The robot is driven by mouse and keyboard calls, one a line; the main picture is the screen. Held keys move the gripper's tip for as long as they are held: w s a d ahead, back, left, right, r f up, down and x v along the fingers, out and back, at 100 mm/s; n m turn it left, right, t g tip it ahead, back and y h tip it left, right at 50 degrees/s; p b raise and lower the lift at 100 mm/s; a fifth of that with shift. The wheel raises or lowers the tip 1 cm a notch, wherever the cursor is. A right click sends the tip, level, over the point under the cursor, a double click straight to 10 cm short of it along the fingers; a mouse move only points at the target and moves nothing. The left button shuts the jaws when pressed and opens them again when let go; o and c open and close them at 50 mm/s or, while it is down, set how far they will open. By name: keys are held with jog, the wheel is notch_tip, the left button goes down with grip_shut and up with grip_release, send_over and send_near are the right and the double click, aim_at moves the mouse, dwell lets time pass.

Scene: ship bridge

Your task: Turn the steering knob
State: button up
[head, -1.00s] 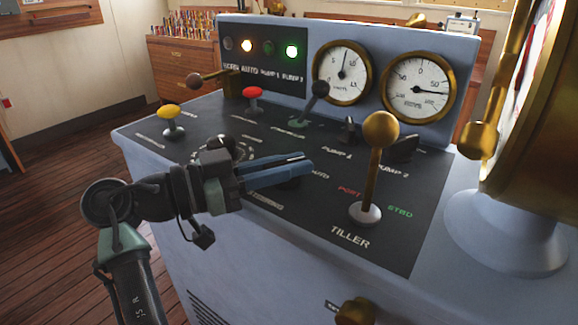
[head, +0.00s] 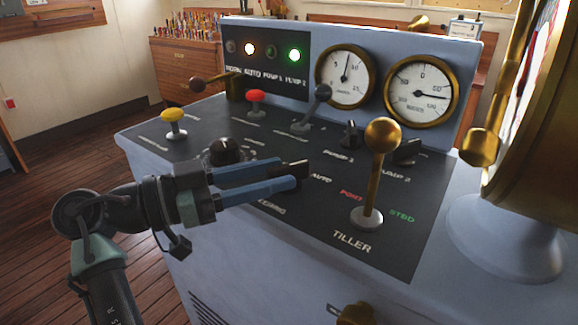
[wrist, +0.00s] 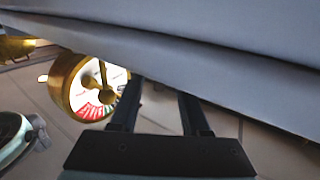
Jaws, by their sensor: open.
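The steering knob (head: 297,168) is a small dark knob on the black console top, beside the AUTO marking and behind a partly hidden STEERING label. My gripper (head: 288,173) is open, its two blue fingers reaching right over the panel with the tips at the knob. The fingers partly cover it, and I cannot tell whether they touch it. In the wrist view my gripper (wrist: 158,98) shows two dark, parted fingers with nothing visible between them; the knob cannot be made out there.
A round black knob with a dial ring (head: 225,151) sits just behind my gripper. The brass tiller lever (head: 376,165) stands to the right. A yellow button (head: 174,117), red button (head: 255,97) and grey lever (head: 316,100) stand farther back. Gauges (head: 421,92) line the rear panel.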

jog(key=v, duration=0.9)
jog(key=shift+a+p, duration=0.15)
jog(key=shift+p, duration=0.25)
jog(key=shift+s, duration=0.1)
